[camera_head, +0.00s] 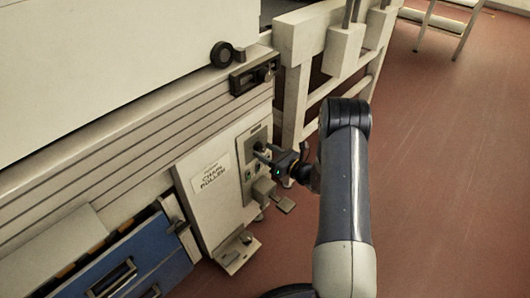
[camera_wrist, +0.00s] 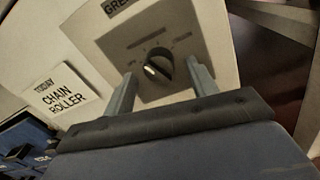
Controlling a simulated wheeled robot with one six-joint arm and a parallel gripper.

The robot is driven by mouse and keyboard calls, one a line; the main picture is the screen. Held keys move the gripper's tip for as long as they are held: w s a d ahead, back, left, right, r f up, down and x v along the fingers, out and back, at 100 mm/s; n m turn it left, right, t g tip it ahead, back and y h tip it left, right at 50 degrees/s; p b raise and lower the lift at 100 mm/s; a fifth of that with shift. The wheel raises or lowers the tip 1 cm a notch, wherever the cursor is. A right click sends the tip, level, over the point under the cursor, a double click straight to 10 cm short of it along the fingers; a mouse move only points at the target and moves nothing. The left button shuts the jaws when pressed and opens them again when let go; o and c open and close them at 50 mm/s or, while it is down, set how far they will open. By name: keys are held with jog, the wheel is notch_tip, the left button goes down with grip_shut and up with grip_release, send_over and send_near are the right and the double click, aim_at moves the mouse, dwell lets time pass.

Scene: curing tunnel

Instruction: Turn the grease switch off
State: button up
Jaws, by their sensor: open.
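The grease switch (camera_wrist: 158,68) is a black rotary knob with a pale pointer mark, on a light panel (camera_wrist: 188,28) under a dark label that reads "GRE" before it is cut off. In the wrist view the pointer is aimed to the left and slightly down in the picture. My gripper (camera_wrist: 163,82) is open, its two fingers on either side of the knob with gaps to both. I cannot tell how deep the fingertips reach. In the head view my gripper (camera_head: 264,155) is at the control panel at the end of the machine, and it hides the knob.
A "CHAIN ROLLER" sign (camera_head: 212,173) is left of the panel. A blue drawer unit (camera_head: 135,262) is at lower left. A pale railing (camera_head: 297,95) stands behind the panel. The red floor to the right is open.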

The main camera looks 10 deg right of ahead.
jog(key=shift+w+a, duration=0.25)
jog(key=shift+w, duration=0.05)
jog(key=shift+c, duration=0.3)
jog(key=c, duration=0.9)
